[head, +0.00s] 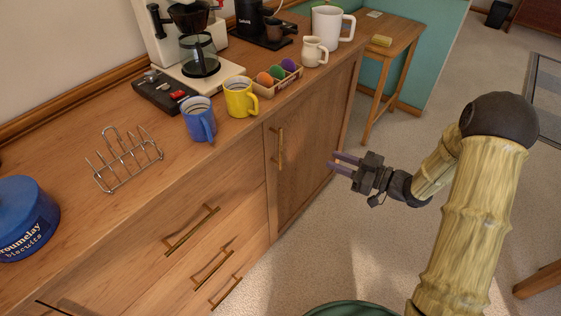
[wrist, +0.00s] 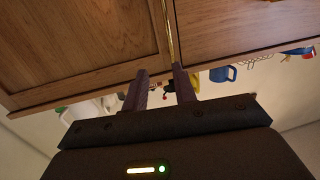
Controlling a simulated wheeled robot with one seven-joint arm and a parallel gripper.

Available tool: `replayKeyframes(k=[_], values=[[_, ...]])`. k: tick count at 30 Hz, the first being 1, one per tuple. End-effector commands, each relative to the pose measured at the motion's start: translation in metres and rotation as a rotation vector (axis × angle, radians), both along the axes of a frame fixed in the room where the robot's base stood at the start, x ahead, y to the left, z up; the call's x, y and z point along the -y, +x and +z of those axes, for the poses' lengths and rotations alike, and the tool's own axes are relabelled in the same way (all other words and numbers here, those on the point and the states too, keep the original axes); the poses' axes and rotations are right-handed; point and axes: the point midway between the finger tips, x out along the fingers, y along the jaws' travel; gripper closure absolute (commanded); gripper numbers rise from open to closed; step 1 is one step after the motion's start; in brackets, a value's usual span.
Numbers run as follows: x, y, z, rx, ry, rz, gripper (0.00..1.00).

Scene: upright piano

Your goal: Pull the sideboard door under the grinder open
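The sideboard door (head: 312,140) is a wooden panel at the sideboard's right end, below the black grinder (head: 262,27). It looks shut. Its slim brass handle (head: 279,146) stands upright near the door's left edge. My gripper (head: 334,161) is in front of the door, to the right of the handle and apart from it. Its two dark fingers are apart with nothing between them. In the wrist view, the door (wrist: 80,50) fills the upper left and the handle (wrist: 171,35) lies beyond the fingertips (wrist: 161,72), nearer the right finger.
Drawers with brass handles (head: 192,230) are left of the door. The top holds a coffee maker (head: 190,45), blue mug (head: 199,120), yellow mug (head: 240,97), egg box (head: 278,82), toast rack (head: 125,160) and blue tin (head: 22,215). A small table (head: 398,35) stands beyond. Carpet (head: 400,245) in front is clear.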

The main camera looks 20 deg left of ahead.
Motion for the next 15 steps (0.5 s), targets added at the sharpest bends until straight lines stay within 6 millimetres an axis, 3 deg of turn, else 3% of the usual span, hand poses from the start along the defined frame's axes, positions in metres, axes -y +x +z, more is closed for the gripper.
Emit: replayKeyframes(k=[1, 2, 15], values=[[-0.0009, -0.0041, -0.0136, -0.001, 0.029, 0.028, 0.72], [-0.0012, -0.0059, -0.0147, -0.001, 0.042, 0.04, 0.72], [-0.0032, -0.0097, -0.0122, -0.002, 0.065, 0.064, 0.72]])
